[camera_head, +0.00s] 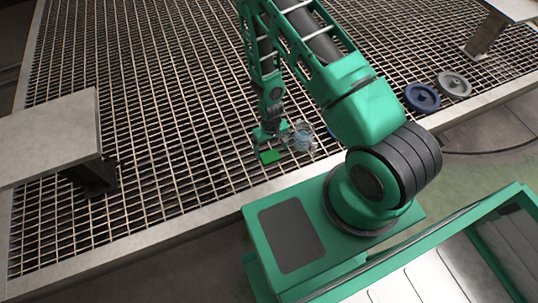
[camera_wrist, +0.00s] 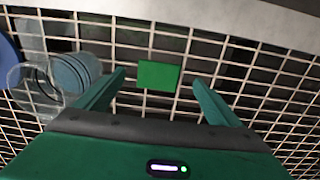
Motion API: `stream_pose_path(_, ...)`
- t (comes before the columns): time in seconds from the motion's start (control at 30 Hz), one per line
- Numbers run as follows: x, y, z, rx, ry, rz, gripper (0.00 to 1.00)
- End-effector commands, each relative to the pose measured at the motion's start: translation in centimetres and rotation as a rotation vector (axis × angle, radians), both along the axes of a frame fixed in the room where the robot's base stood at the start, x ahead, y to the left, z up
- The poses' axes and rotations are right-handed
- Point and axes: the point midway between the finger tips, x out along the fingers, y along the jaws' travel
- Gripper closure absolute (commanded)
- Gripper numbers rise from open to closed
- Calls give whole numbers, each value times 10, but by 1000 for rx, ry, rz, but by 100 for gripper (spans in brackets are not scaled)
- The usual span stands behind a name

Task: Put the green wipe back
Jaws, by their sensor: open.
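The green wipe (camera_head: 270,156) is a small flat green square on the metal grating, just below my gripper (camera_head: 266,138) in the head view. In the wrist view the wipe (camera_wrist: 160,75) lies ahead, between the lines of my two fingers. My gripper (camera_wrist: 159,82) is open, with its fingers apart on either side of the wipe and nothing held. A clear container (camera_head: 302,138) with pale blue contents is right of the wipe. In the wrist view its blue-grey round contents (camera_wrist: 76,73) show at the left, near my left finger.
A blue wheel (camera_head: 422,97) and a grey wheel (camera_head: 453,85) lie on the grating (camera_head: 150,130) at the right. A pale raised slab (camera_head: 50,135) stands at the left, and another (camera_head: 515,8) at the top right. The grating left of the wipe is clear.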

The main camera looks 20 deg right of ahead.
Motion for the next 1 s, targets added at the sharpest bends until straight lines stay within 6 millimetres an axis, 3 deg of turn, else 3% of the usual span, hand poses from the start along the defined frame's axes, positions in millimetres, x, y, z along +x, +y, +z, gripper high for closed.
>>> stream_pose_path(0.3, 2, 1, 45, 1, -2, 0, 12)
stream_pose_path(0.77, 6, -2, 64, -2, -4, -4, 12)
stream_pose_path(0.87, 13, -12, 84, -12, -10, -17, 12)
stream_pose_path(1.0, 25, -34, 133, -30, -19, -49, 12)
